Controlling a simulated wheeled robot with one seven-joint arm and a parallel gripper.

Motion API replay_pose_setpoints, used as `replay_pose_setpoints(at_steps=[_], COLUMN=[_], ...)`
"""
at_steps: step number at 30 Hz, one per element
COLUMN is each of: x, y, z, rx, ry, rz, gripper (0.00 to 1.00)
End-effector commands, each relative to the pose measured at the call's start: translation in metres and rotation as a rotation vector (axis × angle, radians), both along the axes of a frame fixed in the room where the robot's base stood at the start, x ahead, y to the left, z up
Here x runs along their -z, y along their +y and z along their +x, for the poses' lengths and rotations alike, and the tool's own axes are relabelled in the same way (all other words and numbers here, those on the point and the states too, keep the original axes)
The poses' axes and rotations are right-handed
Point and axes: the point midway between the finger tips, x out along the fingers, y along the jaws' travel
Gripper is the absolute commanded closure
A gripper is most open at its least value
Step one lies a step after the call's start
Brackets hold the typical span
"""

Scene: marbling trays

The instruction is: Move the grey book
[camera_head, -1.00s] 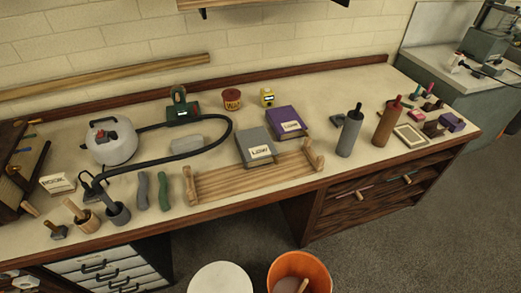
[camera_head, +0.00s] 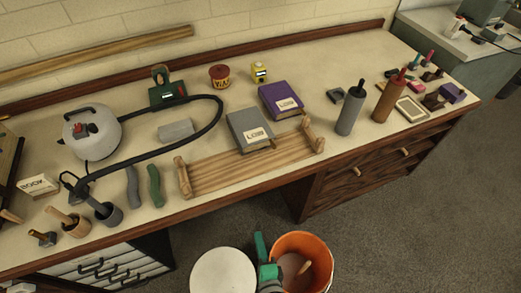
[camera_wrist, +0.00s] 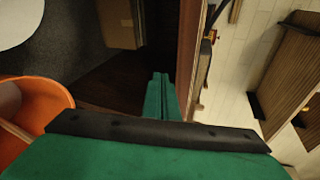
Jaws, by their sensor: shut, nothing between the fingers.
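The grey book (camera_head: 243,126) lies flat on the bench, with a white label near its front edge. It is just behind the wooden rack (camera_head: 225,176) and left of the purple book (camera_head: 276,95). My green gripper (camera_head: 265,262) is low in front of the bench, between the white round top and the orange bucket, well away from the book. In the wrist view its green fingers (camera_wrist: 158,95) are together with nothing between them. The grey book does not show in the wrist view.
An orange bucket (camera_head: 327,246) and a white round top (camera_head: 222,275) stand on the floor in front. Grey and brown rollers (camera_head: 352,115) stand right of the rack. A white steamer (camera_head: 90,140) with a black hose is on the left. The bench's front edge is near my gripper.

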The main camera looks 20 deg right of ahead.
Motion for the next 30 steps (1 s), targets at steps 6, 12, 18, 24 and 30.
replay_pose_setpoints(at_steps=[6,12,18,24,30], x=[-0.011,-0.046,-0.074,-0.082,-0.083], y=[-0.047,-0.082,-0.106,-0.113,-0.113], z=[0.077,0.127,0.148,0.159,0.188], rx=[0.136,0.149,0.127,0.117,0.117], ry=[-0.169,-0.297,-0.362,-0.38,-0.382], rz=[0.639,1.115,1.363,1.428,1.427], gripper=[1.0,1.0,1.0,1.0,1.0])
